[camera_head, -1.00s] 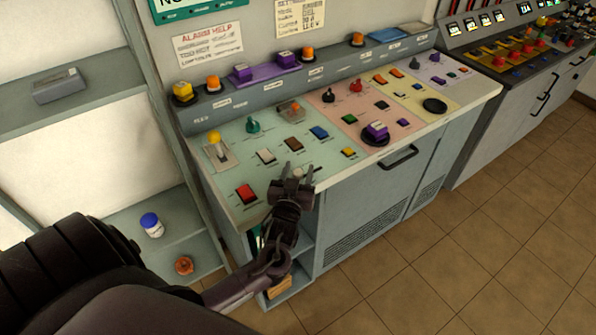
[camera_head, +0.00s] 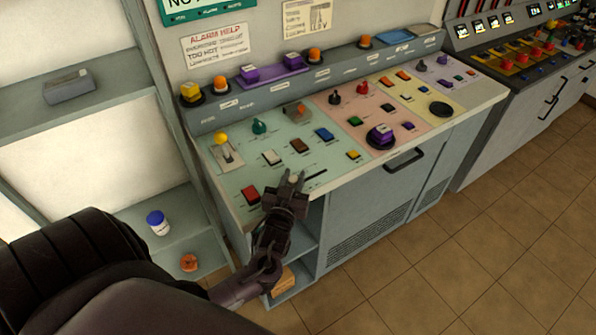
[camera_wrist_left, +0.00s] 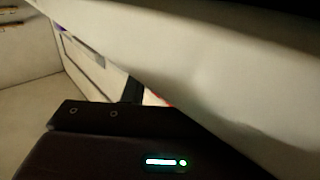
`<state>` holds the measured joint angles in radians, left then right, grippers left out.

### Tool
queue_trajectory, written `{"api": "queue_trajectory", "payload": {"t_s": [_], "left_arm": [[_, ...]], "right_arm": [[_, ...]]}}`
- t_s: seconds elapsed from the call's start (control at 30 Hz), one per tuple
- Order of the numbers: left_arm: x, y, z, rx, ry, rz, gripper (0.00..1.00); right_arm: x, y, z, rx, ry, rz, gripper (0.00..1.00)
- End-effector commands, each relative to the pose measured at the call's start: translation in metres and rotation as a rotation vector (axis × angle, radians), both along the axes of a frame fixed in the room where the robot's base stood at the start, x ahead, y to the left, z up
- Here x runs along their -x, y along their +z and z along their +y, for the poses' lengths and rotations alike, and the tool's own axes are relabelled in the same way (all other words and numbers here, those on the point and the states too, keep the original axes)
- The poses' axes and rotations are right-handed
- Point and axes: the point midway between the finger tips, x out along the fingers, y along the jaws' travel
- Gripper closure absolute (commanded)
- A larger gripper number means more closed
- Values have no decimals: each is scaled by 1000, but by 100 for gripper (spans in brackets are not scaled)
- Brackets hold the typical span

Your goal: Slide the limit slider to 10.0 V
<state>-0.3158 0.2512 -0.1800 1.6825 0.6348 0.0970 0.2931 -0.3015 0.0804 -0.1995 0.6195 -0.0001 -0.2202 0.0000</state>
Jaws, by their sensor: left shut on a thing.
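The control panel (camera_head: 232,179) slopes across the middle of the head view. My left gripper (camera_head: 293,179) is over its front left green section, to the right of the red button (camera_head: 251,195). It is shut on a small pale knob, apparently the limit slider (camera_head: 294,178), mostly hidden between the fingers. A dark slot (camera_head: 316,175) runs to the right from the fingertips. The scale and its numbers are too small to read. My right gripper is not in view.
A yellow-knobbed lever (camera_head: 221,138), white button (camera_head: 271,157), brown button (camera_head: 298,145) and yellow button (camera_head: 353,154) stand near the gripper. A cabinet handle (camera_head: 405,160) sticks out in front. A shelf with a blue-lidded jar (camera_head: 157,222) stands at left.

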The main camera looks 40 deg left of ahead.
Motion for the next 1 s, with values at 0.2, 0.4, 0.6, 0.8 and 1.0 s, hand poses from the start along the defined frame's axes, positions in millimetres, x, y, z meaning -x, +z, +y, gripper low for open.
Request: {"api": "queue_trajectory", "payload": {"t_s": [0.2,0.4,0.6,0.8,1.0], "left_arm": [[1,-3,2,-2,5,5,58],[1,-2,1,-2,4,4,54],[7,-3,-2,0,3,4,54],[38,-5,-14,1,3,6,54],[65,-4,-24,0,4,4,54]], "right_arm": [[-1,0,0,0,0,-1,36],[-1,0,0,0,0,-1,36],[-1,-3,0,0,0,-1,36],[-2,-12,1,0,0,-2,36],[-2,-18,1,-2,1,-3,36]]}}
